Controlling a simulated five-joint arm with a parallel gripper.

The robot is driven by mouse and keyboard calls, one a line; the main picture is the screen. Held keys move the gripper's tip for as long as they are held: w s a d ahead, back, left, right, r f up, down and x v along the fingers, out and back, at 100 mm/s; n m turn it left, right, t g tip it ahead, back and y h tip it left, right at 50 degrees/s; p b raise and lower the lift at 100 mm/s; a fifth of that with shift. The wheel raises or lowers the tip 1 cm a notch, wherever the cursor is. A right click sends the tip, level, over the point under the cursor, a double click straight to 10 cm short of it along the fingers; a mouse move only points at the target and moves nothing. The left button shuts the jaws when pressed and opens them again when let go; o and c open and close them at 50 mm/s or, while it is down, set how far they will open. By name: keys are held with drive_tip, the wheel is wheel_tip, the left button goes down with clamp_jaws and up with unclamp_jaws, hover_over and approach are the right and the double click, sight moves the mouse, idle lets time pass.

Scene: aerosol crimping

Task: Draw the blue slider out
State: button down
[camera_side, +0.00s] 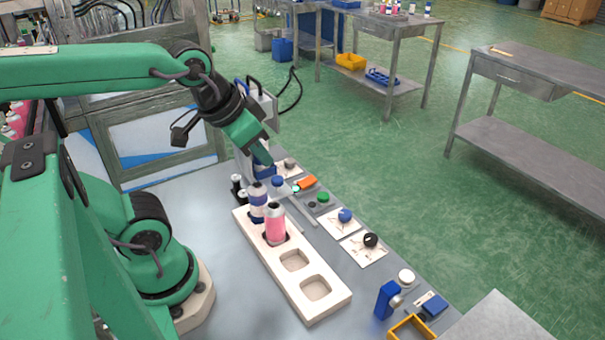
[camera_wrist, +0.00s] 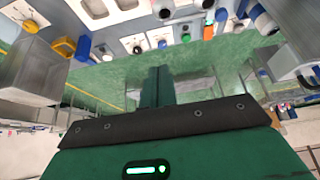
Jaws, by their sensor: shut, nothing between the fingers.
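A blue block (camera_side: 433,306) on a small pale plate lies near the table's front right; it looks most like the blue slider, but I cannot tell for certain. Its travel direction is not clear. My gripper (camera_side: 267,160) is far from it, up at the back of the table, above the bottles and beside the press. In the wrist view my fingers (camera_wrist: 157,86) are together, with nothing between them and green floor beyond. The row of fixtures shows along the top of that view, small and partly cut off.
A blue upright clamp (camera_side: 387,299) and a yellow tray (camera_side: 410,329) stand close to the blue block. A cream holder (camera_side: 320,305) carries bottles, including a pink one (camera_side: 275,226). Blue (camera_side: 345,215) and black (camera_side: 371,240) knobs sit on pale plates. The table's left part is bare.

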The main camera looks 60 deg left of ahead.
drive_tip(key=c, duration=1.4)
unclamp_jaws()
drive_tip(key=shift+w, duration=0.1)
drive_tip(key=o, duration=0.3)
drive_tip(key=shift+w+a+n, duration=0.2)
drive_tip(key=shift+n, duration=0.1)
drive_tip(key=w+a+f+n+g, duration=0.2)
drive_tip(key=w+a+f+n, duration=0.1)
drive_tip(key=a+f+n, duration=0.1)
drive_tip(key=w+a+f+n+g, duration=0.1)
drive_tip(key=w+a+f+n, duration=0.3)
drive_tip(key=a+n, duration=0.3)
drive_tip(key=w+a+f+n+g, duration=0.2)
drive_tip(key=w+a+f+n, duration=0.2)
drive_tip(key=a+n, duration=0.1)
drive_tip(key=shift+a+f+n+g, duration=0.25)
drive_tip(key=shift+n+g, duration=0.05)
drive_tip(key=shift+n, duration=0.4)
drive_tip(key=shift+f, duration=0.1)
